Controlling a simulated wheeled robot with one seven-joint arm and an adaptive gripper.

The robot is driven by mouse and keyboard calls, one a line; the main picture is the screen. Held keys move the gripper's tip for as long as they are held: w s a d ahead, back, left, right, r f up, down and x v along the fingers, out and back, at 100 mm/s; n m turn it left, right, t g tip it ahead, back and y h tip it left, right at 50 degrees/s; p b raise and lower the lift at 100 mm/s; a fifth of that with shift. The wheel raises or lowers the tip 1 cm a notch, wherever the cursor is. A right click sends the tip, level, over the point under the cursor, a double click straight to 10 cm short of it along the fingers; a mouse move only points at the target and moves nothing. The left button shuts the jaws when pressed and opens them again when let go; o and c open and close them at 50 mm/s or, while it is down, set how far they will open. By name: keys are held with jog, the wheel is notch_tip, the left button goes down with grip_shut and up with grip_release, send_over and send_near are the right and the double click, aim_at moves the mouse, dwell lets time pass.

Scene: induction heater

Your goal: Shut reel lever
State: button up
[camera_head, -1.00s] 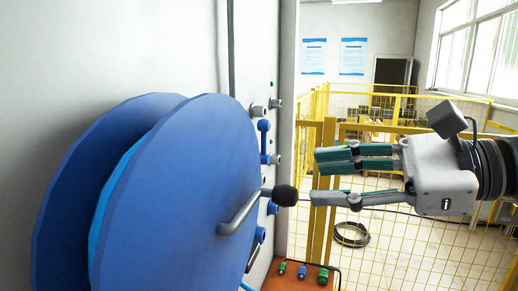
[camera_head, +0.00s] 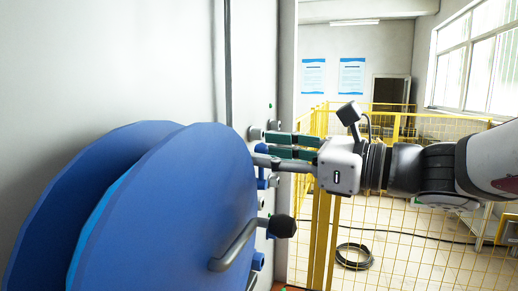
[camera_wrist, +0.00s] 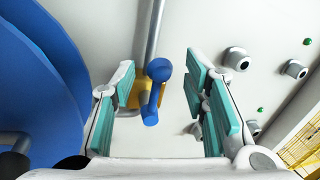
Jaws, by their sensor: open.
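A blue lever (camera_wrist: 152,98) with a rounded knob stands out from a pipe fitting on the wall. In the wrist view it lies between the two spread fingers of my gripper (camera_wrist: 160,78), with a gap on each side. A yellow part (camera_wrist: 134,95) shows behind it. In the head view my gripper (camera_head: 265,148) is open beside the wall, just right of the blue reel (camera_head: 165,215). It hides most of the lever there; only a blue piece (camera_head: 262,182) shows below the fingers.
The reel's crank with a black knob (camera_head: 282,226) sticks out below my gripper. Several grey round fittings (camera_wrist: 236,58) are on the wall to the right in the wrist view. A yellow mesh fence (camera_head: 400,240) stands behind.

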jog(key=shift+x, duration=1.15)
grip_shut()
